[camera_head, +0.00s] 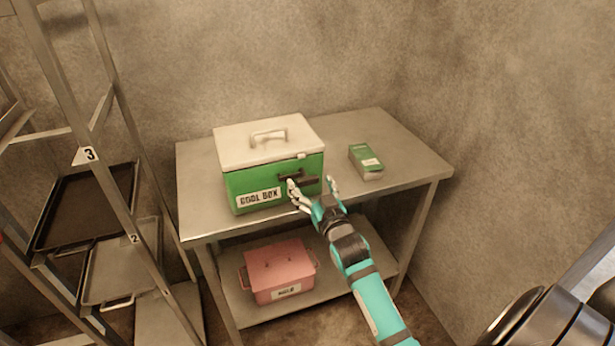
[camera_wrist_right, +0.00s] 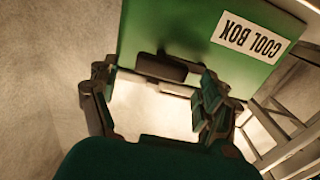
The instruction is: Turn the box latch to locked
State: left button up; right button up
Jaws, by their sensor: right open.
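The green cool box (camera_head: 245,186) with a white lid (camera_head: 240,143) stands on the steel table. Its dark latch (camera_head: 297,178) is on the right part of the front face and looks about level. My right gripper (camera_head: 311,182) is open in front of it, one finger on each side. In the right wrist view the box front is upside down, and the dark latch (camera_wrist_right: 161,68) shows between the spread fingers of my right gripper (camera_wrist_right: 155,77). I cannot tell whether a finger touches it. My left gripper is not in view.
A small green carton (camera_head: 364,158) lies on the table (camera_head: 405,152) right of the box. A pink box (camera_head: 279,267) sits on the lower shelf (camera_head: 345,262). A rack with dark trays (camera_head: 88,205) stands at the left. Walls close off the back and right.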

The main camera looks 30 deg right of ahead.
jog(key=shift+x, duration=1.45)
jog(key=shift+c, duration=0.3)
jog(key=c, duration=1.1)
